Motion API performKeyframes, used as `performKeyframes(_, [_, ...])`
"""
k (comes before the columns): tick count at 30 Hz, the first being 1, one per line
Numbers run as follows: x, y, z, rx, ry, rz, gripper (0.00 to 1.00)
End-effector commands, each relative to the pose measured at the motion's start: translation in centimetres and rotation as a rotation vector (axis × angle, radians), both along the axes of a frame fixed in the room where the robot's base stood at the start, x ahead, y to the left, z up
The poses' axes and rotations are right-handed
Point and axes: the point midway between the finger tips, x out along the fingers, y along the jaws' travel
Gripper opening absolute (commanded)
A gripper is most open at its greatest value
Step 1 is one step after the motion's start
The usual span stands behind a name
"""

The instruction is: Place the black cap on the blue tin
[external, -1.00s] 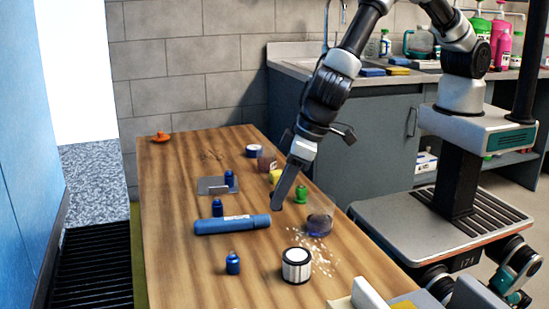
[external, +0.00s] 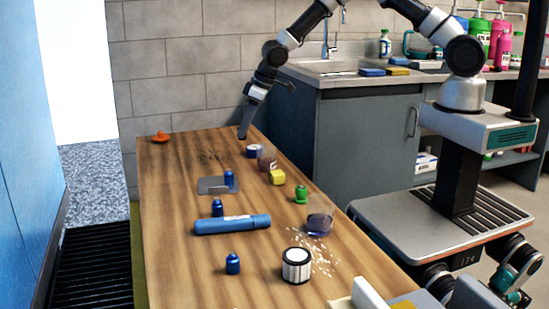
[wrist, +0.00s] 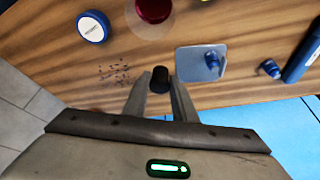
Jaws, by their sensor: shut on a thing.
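My gripper (wrist: 159,92) is shut on the black cap (wrist: 159,79), a small dark cylinder between the fingertips in the wrist view. In the external view my gripper (external: 243,136) is over the far end of the table, and the cap cannot be made out there. The blue tin (wrist: 93,27), round with a white labelled top, is up and left of the cap in the wrist view. In the external view the tin (external: 254,151) stands near the far right edge of the table, a little right of the fingertips. The cap is apart from the tin.
Dark bits (wrist: 115,74) lie scattered left of the cap in the wrist view. A grey plate (external: 206,186) has a blue bottle (external: 229,179) at it. A blue cylinder (external: 232,225) lies nearer.

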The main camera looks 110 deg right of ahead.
Motion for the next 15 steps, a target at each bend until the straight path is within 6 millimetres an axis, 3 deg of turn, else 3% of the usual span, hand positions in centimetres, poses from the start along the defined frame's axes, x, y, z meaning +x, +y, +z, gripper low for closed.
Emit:
performKeyframes(1, [-1.4,-2.8,0.3,0.002,-0.002,-0.014,0.03])
performKeyframes(6, [-4.9,-8.9,1.2,0.001,-0.002,-0.014,0.03])
performKeyframes(10, [-6.8,-11.6,1.6,0.001,0.000,-0.013,0.03])
performKeyframes(15, [-7.8,-12.9,0.7,0.001,0.002,-0.010,0.03])
